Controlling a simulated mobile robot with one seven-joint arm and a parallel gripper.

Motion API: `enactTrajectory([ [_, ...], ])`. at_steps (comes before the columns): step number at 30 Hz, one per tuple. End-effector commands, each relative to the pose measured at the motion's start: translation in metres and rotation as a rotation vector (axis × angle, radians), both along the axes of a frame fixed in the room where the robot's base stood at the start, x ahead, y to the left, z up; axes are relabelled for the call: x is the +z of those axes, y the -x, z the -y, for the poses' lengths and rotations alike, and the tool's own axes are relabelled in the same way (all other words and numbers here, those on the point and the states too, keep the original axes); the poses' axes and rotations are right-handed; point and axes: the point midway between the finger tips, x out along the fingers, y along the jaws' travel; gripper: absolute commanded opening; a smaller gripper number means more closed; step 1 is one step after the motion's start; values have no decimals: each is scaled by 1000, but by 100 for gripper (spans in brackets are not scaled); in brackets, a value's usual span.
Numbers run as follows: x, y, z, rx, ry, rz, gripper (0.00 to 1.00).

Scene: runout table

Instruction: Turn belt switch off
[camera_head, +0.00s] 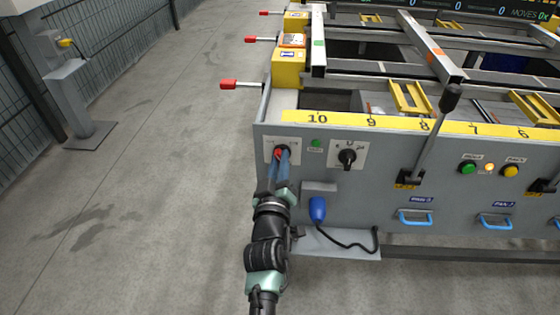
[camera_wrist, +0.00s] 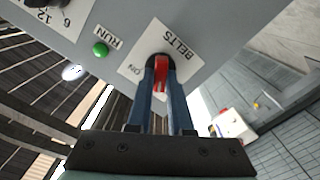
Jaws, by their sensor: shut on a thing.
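The belt switch (camera_wrist: 161,74) is a red handle on a white plate (camera_wrist: 183,50) marked "BELTS" in the wrist view. The word ON reads on the plate beside it. My gripper (camera_wrist: 161,70) has its two blue fingers around the red handle, shut on it. In the head view my gripper (camera_head: 280,160) reaches up to the switch plate (camera_head: 270,148) at the left end of the grey front panel, and the fingers hide most of the switch. A bit of red (camera_head: 279,153) shows between them.
A green RUN lamp (camera_wrist: 100,49) sits beside the plate. A black rotary knob (camera_head: 347,157) is to its right, with a blue pendant (camera_head: 317,209) on a cable below. Red-tipped rods (camera_head: 230,85) stick out left of the table. The floor (camera_head: 130,220) at left is clear.

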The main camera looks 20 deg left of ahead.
Motion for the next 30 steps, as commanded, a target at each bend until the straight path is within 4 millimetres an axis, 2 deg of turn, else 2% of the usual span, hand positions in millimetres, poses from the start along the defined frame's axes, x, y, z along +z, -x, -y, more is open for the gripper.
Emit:
enactTrajectory([
  [12,-1,0,0,-1,177,50,0],
  [29,-1,0,0,-1,203,58,0],
  [30,-1,0,0,-1,202,57,26],
])
